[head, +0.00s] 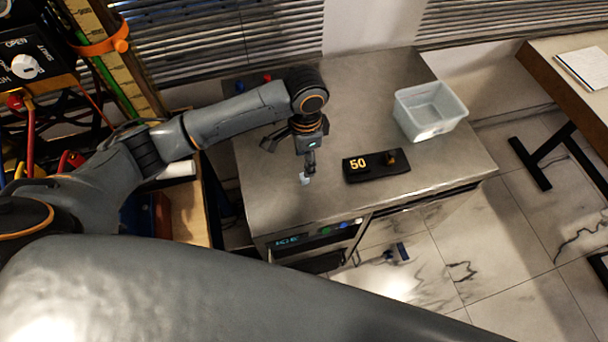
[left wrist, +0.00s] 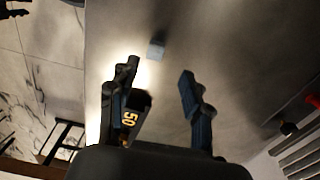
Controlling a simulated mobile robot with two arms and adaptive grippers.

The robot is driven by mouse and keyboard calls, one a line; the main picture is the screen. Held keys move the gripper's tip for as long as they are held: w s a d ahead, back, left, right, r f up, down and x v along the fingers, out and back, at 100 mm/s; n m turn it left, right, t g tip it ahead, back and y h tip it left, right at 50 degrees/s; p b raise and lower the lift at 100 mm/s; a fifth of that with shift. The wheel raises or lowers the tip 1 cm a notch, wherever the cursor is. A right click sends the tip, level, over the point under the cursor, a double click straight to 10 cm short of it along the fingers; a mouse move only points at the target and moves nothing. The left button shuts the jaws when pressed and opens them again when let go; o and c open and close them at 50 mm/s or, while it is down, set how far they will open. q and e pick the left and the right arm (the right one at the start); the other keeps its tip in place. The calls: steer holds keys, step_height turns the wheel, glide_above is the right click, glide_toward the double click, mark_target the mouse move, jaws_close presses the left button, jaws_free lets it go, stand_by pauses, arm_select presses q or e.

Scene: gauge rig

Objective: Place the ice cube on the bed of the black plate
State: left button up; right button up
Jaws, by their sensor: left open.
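The ice cube (head: 305,179) is a small pale, bluish block on the grey metal counter top (head: 270,190), left of the black plate. It also shows in the left wrist view (left wrist: 156,50), just beyond the fingertips. The black plate (head: 375,172) lies flat on the counter, with a yellow "50" on it and a small dark raised part with an orange-brown patch at its right. The plate shows partly behind a finger in the left wrist view (left wrist: 136,103). My left gripper (head: 310,172) points down by the cube, open and empty; its spread fingers show in the left wrist view (left wrist: 160,74). My right gripper is not visible.
An empty translucent bin (head: 429,112) stands at the counter's right. Small red and blue items (head: 240,86) sit at the back left. The counter front carries a lit display (head: 288,241). The counter between cube and plate is clear. One of my large grey links covers the lower foreground.

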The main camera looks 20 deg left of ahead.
mark_target(304, 178)
arm_select(q)
steer(key=shift+s+f, duration=0.1)
steer(key=shift+f, duration=0.4)
steer(key=f, duration=0.1)
steer(key=f+p, duration=0.1)
steer(key=f, duration=0.3)
steer(key=shift+s+p, duration=0.35)
steer(key=shift+p, duration=0.05)
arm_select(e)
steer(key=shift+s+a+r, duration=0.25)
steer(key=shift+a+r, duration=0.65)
arm_select(q)
steer(key=shift+d, duration=0.1)
steer(key=shift+c, duration=0.9)
steer(key=c, duration=0.8)
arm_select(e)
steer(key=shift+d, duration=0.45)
arm_select(q)
steer(key=shift+o, duration=0.2)
steer(key=shift+r, duration=0.2)
